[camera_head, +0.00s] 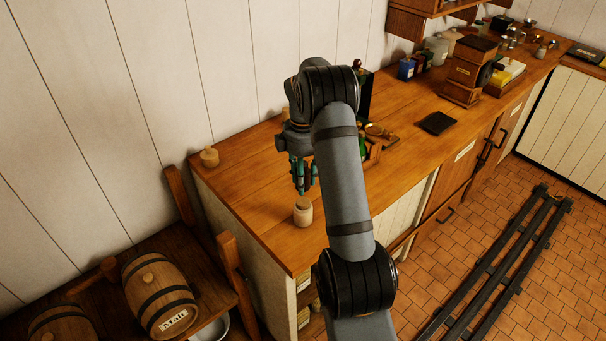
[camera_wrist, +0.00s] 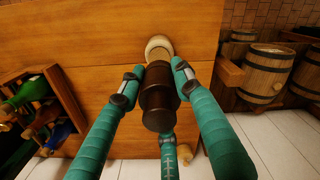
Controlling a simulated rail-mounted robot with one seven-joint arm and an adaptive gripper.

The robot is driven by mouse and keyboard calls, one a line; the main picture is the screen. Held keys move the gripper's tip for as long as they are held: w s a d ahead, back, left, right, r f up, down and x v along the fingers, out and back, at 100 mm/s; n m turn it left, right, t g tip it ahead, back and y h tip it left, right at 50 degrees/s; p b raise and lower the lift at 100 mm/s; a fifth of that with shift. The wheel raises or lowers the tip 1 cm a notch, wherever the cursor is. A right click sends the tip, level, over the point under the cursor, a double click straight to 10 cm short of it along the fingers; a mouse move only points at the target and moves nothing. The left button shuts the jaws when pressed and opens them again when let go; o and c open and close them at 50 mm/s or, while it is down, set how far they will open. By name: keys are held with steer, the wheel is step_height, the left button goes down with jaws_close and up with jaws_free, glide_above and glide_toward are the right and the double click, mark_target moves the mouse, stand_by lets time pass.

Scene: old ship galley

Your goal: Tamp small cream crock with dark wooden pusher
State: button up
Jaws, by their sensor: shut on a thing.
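The small cream crock (camera_head: 303,216) stands upright on the wooden counter near its front left corner, with a tan top. My gripper (camera_head: 303,188) points down just above and behind it in the head view. In the wrist view my gripper (camera_wrist: 157,82) has its teal fingers closed around the dark wooden pusher (camera_wrist: 158,100). The crock's pale rim (camera_wrist: 158,43) shows just beyond the pusher, partly covered by it. I cannot tell whether the pusher touches the crock's contents.
A small wooden lidded pot (camera_head: 209,157) stands at the counter's left end. A crate of bottles (camera_wrist: 42,105) sits on the counter to one side. A dark flat square (camera_head: 436,123) and a coffee grinder (camera_head: 470,72) lie farther right.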

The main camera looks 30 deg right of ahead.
mark_target(303, 202)
steer(key=shift+w+f+b, duration=0.1)
steer(key=shift+f+b, duration=2.3)
steer(key=shift+f, duration=0.3)
steer(key=shift+f+b, duration=0.65)
steer(key=shift+f, duration=0.4)
steer(key=shift+r, duration=0.1)
stand_by(0.5)
step_height(303, 202, up, 7)
steer(key=p, duration=0.6)
stand_by(0.6)
